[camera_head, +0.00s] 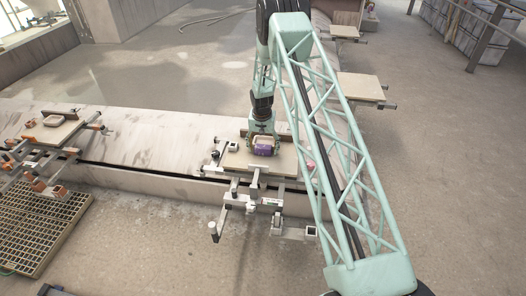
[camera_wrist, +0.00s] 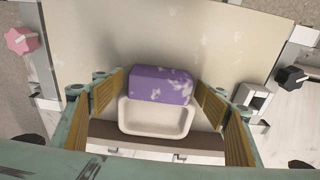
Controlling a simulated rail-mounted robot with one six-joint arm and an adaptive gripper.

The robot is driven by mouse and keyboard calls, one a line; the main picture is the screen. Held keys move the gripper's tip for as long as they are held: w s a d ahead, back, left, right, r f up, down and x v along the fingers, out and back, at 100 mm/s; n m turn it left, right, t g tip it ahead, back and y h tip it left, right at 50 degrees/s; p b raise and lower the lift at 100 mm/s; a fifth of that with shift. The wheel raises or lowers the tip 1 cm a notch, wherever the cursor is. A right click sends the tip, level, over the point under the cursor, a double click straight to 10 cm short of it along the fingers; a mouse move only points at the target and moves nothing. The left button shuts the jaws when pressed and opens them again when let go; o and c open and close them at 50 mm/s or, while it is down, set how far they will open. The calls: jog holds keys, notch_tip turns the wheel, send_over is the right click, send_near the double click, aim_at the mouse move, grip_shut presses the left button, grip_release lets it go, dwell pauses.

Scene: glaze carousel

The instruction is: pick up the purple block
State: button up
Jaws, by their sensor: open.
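The purple block (camera_wrist: 160,84) has pale patches and sits on the cream board, touching or very close to a small cream tray (camera_wrist: 156,118) in the wrist view. In the head view the purple block (camera_head: 263,150) shows under my gripper (camera_head: 263,143), at the middle of the board. My gripper (camera_wrist: 160,100) is open, with one ribbed finger pad on each side of the block and tray. Gaps show between the pads and the block. The exact height of the fingers above the board is hard to tell.
A pink knob (camera_wrist: 22,40) and a black knob (camera_wrist: 291,78) flank the board. Another station (camera_head: 50,132) stands at left, above a metal grating (camera_head: 40,225).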

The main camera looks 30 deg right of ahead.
aim_at(263, 146)
jog(key=shift+c, duration=0.7)
jog(key=c, duration=0.8)
jog(key=shift+r, duration=0.2)
jog(key=shift+c, duration=0.2)
jog(key=shift+r+p, duration=0.85)
jog(key=shift+r, duration=4)
